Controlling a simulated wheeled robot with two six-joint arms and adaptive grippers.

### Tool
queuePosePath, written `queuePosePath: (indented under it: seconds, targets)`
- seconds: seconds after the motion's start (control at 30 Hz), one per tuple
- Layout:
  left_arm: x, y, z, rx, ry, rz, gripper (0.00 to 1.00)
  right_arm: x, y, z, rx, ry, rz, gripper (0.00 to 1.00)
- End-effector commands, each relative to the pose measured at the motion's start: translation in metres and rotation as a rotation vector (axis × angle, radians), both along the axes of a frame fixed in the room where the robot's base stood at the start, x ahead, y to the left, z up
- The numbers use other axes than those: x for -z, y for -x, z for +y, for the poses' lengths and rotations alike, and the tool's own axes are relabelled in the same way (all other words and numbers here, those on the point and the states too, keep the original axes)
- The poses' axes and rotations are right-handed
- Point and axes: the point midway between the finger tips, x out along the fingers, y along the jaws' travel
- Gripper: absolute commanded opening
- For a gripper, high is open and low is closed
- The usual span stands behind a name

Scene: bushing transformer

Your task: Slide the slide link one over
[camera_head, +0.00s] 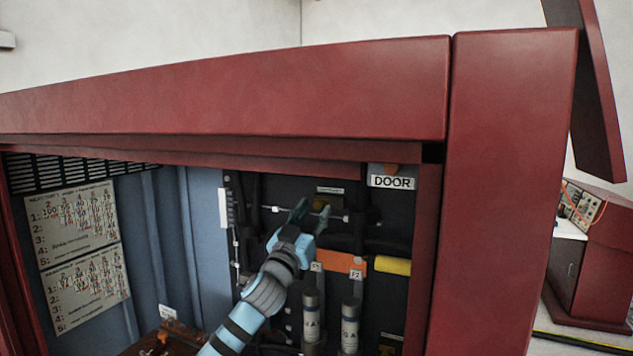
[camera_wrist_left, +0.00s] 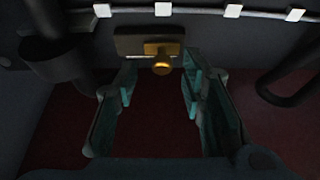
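The slide link looks to be the small brass knob (camera_wrist_left: 161,66) on a tan plate (camera_wrist_left: 131,42), ahead of my left gripper in the left wrist view. My left gripper (camera_wrist_left: 158,84) is open, with its teal fingers spread to either side of the knob's line. I cannot tell whether the fingertips reach the knob; nothing shows held. In the head view my left gripper (camera_head: 313,216) reaches into the dark cabinet panel, just below a small yellowish label plate (camera_head: 329,190). The knob is not clear there. My right gripper is not in view.
A red cabinet frame (camera_head: 510,190) borders the opening at top and right. A light rod (camera_head: 270,209) runs across behind the gripper. Below are two grey cylinders (camera_head: 311,320), an orange strip (camera_head: 341,262) and a yellow piece (camera_head: 393,265). A dark curved bar (camera_wrist_left: 290,97) is at right.

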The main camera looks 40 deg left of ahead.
Motion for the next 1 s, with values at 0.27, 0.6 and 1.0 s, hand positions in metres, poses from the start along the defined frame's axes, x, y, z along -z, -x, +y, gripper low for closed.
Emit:
queuePosePath:
  seconds: [0.27,0.6,1.0]
  targets:
    - [-0.009,-0.021,0.008,-0.001,-0.001,0.000,0.37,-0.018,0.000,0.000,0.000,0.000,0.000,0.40]
    - [-0.007,-0.021,0.008,-0.001,-0.001,0.000,0.13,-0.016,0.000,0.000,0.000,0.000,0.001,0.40]
    - [-0.007,-0.022,0.005,-0.001,0.000,0.000,0.00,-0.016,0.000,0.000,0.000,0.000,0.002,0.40]
